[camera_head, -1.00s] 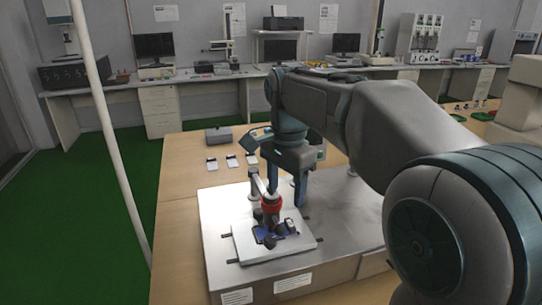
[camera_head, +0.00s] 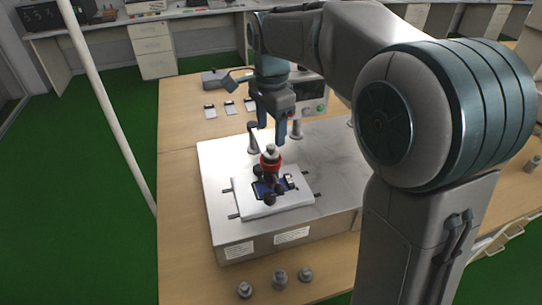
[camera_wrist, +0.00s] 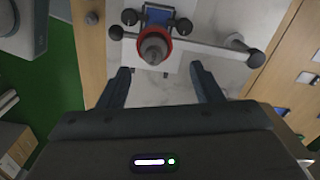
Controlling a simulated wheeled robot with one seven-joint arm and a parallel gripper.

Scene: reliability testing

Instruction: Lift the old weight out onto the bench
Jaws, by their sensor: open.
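The old weight (camera_head: 271,150) is a small grey knobbed cylinder seated in a red ring (camera_head: 270,162) above a white plate (camera_head: 243,200) on the test machine. In the wrist view the weight (camera_wrist: 154,47) stands in the red ring (camera_wrist: 161,31), just ahead of the fingertips. My gripper (camera_head: 273,138) is open and empty, higher than the weight and close to it. In the wrist view its two fingers (camera_wrist: 160,68) are spread wide, one on each side of the weight's line. A blue phone-like piece (camera_head: 262,188) lies under the ring, partly hidden by dark clamps.
Several loose grey weights, including one (camera_head: 279,280), stand on the wooden bench (camera_head: 185,240) before the machine (camera_head: 330,150). Small phones (camera_head: 230,107) and a grey box (camera_head: 215,78) lie behind. The bench's left side is clear.

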